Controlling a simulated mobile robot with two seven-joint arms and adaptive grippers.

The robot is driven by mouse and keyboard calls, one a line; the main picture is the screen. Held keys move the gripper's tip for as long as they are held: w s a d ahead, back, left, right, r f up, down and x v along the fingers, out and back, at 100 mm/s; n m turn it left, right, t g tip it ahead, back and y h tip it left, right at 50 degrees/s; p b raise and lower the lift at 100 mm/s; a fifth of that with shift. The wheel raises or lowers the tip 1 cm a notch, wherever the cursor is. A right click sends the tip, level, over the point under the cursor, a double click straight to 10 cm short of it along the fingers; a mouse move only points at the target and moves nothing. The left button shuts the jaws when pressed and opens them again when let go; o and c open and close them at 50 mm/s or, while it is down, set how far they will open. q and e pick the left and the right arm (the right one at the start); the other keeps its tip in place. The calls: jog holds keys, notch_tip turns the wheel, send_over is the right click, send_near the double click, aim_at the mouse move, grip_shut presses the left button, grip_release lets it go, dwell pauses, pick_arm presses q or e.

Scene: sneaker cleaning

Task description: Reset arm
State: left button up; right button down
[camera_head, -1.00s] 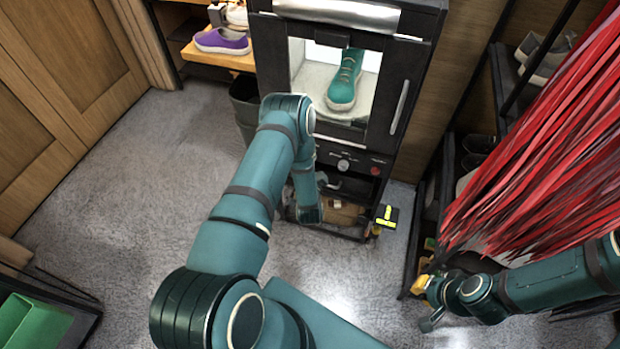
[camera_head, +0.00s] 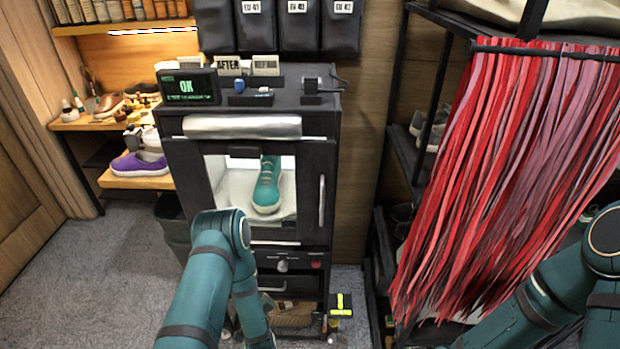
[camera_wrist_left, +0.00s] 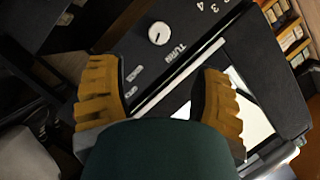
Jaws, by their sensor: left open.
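My left arm (camera_head: 207,285) comes up from the bottom in the head view and bends down in front of a black cabinet (camera_head: 180,165). Its gripper is not visible there. In the left wrist view my left gripper (camera_wrist_left: 157,78) has two yellow ridged fingers spread apart with nothing between them. Beyond it are the cabinet's panel with a white dial (camera_wrist_left: 158,33) and the lit window. My right arm (camera_head: 540,300) crosses the lower right of the head view. Its gripper is outside the picture.
A teal sneaker (camera_head: 267,187) hangs in the cabinet's lit window. A screen reading OK (camera_head: 188,86) is on top. Red strips (camera_head: 490,170) hang from a rack at right. A purple shoe (camera_head: 140,165) is on the left shelf. Floor (camera_head: 90,265) at left is clear.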

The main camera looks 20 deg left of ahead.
pick_arm(q)
jog(key=shift+d, duration=0.1)
jog(key=s+d+r+n+g+h, duration=0.1)
jog(key=s+d+n+g+h, duration=0.1)
jog(key=d+h, duration=0.3)
jog(key=s+d+n+g+h, duration=0.2)
jog(key=d+g, duration=0.1)
jog(key=d, duration=0.3)
jog(key=s+d+r+n+g+h, duration=0.2)
jog(key=s+d+r+g+h, duration=0.2)
jog(key=s+d, duration=0.6)
jog(key=shift+s+d+r+g+h, duration=0.25)
jog(key=shift+s+r+g+h, duration=0.15)
jog(key=shift+s+r+g, duration=0.7)
